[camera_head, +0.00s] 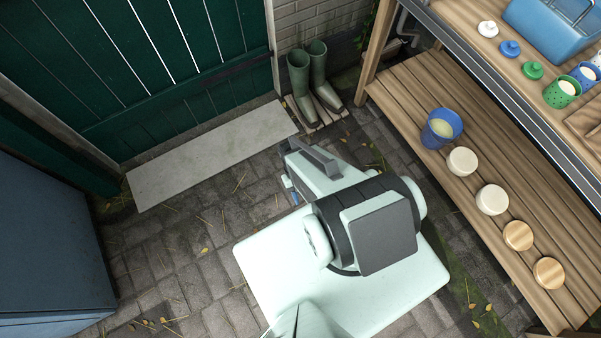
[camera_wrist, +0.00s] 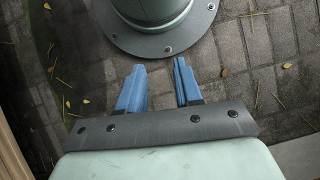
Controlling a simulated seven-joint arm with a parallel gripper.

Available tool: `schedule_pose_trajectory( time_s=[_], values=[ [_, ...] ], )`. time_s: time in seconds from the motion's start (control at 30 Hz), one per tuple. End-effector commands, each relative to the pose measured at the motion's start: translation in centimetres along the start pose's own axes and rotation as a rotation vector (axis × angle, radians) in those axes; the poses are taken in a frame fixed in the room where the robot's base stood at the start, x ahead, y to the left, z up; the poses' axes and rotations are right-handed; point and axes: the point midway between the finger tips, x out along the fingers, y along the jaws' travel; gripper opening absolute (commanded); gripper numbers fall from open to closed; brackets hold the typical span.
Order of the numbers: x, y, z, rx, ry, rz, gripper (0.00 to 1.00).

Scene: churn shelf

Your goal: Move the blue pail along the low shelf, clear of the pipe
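The blue pail (camera_head: 433,136) stands upright on the low slatted shelf (camera_head: 408,92), near its far left part, with something pale yellow inside.
Two cream discs (camera_head: 491,199) and two wooden discs (camera_head: 518,236) lie in a row nearer than the pail. The upper shelf edge (camera_head: 510,95) overhangs the right side, with a blue basin (camera_head: 550,30) on top. Green boots (camera_head: 318,75) stand by the wall.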

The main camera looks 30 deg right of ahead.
Motion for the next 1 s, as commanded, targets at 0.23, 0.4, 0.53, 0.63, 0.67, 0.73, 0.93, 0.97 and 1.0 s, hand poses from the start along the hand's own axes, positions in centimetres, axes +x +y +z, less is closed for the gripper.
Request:
schedule_pose_trajectory(
  time_s=[0.23, 0.4, 0.53, 0.63, 0.67, 0.73, 0.93, 0.97, 1.0],
  values=[
    [0.8, -2.0, 4.4, -0.081, -0.044, 0.065, 0.34],
    [1.0, -2.3, 5.2, -0.096, -0.053, 0.078, 0.34],
    [1.0, -2.4, 5.1, -0.096, -0.053, 0.078, 0.34],
    [1.0, -2.4, 5.1, -0.096, -0.053, 0.078, 0.34],
    [1.0, -2.4, 5.1, -0.096, -0.053, 0.078, 0.34],
    [1.0, -2.4, 5.1, -0.096, -0.053, 0.077, 0.34],
    [1.0, -2.4, 5.1, -0.096, -0.053, 0.077, 0.34],
    [1.0, -2.4, 5.1, -0.096, -0.053, 0.077, 0.34],
    [1.0, -2.4, 5.1, -0.096, -0.053, 0.077, 0.34]
  ],
)
